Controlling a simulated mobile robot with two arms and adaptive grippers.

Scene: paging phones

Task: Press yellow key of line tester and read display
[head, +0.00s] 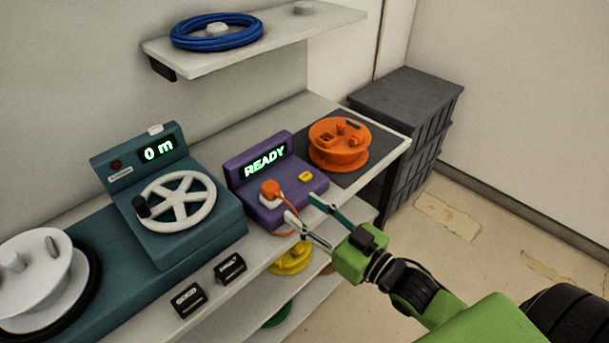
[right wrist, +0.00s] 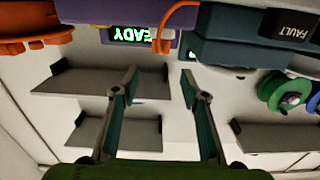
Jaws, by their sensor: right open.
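The line tester (head: 252,172) is a purple box on the bench, its display (head: 265,161) lit with green letters reading READY. Its yellow key (head: 305,176) is on the right of its top face. An orange plug (head: 269,189) with an orange cable sits in a white socket left of the key. My right gripper (head: 306,220) is open and empty in front of the tester's front edge, apart from the key. In the right wrist view the fingers (right wrist: 160,80) are spread, with the tester's display (right wrist: 133,35) upside down beyond them and the key not visible. My left gripper is not in view.
An orange reel (head: 339,144) stands right of the tester on a dark mat. A teal winder (head: 168,200) with a white wheel and a display reading 0 m stands to the left. Two black tags, one reading GOOD (head: 187,300), are at the bench's front. A shelf (head: 270,47) hangs above.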

